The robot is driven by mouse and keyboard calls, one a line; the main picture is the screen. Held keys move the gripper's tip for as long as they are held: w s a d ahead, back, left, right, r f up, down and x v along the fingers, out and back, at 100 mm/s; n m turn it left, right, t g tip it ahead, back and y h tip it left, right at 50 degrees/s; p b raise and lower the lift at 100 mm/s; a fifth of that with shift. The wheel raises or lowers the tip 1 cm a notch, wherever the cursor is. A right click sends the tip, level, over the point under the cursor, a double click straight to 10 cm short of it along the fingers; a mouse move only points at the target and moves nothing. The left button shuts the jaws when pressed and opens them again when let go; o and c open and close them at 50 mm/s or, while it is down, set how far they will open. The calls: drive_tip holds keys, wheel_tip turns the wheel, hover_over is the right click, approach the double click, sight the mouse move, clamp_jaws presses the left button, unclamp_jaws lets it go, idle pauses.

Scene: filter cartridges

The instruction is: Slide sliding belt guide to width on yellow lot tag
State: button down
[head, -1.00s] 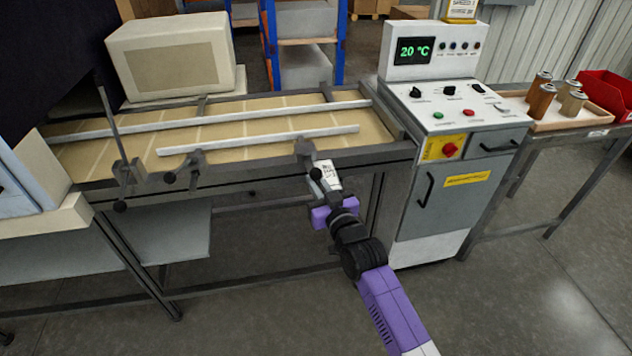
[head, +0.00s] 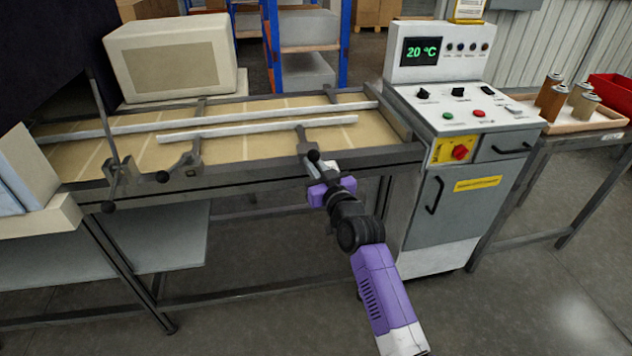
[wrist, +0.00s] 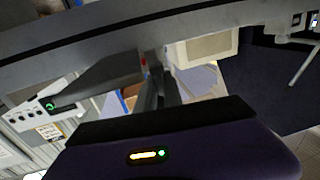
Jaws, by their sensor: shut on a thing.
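The sliding belt guide (head: 258,130) is the nearer white rail on the tan belt, carried on dark brackets at the front edge. It lies roughly parallel to the farther white rail (head: 120,129), with a narrow strip of belt between them. My gripper (head: 314,164) is shut on the guide's right-hand handle at the front edge of the conveyor. The jaws mostly hide the grip. A yellow-edged tag (head: 468,9) stands on top of the control cabinet, cut by the frame edge; its writing is too small to read.
The control cabinet (head: 455,200) stands right of the belt, with a red knob on its near face. A beige box (head: 172,58) sits behind the belt. A thin post (head: 103,130) rises at the left. A side table at right holds several cylinders (head: 555,95) and a red bin.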

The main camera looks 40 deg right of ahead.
drive_tip(key=shift+w+d+r, duration=0.2)
drive_tip(key=shift+w+r, duration=0.05)
drive_tip(key=shift+r, duration=0.3)
drive_tip(key=c, duration=1.5)
unclamp_jaws()
drive_tip(key=shift+f, duration=0.2)
drive_tip(key=shift+s+a+f, duration=0.1)
drive_tip(key=shift+s, duration=0.05)
drive_tip(key=v, duration=0.7)
drive_tip(key=shift+s+a, duration=0.1)
drive_tip(key=shift+s, duration=0.1)
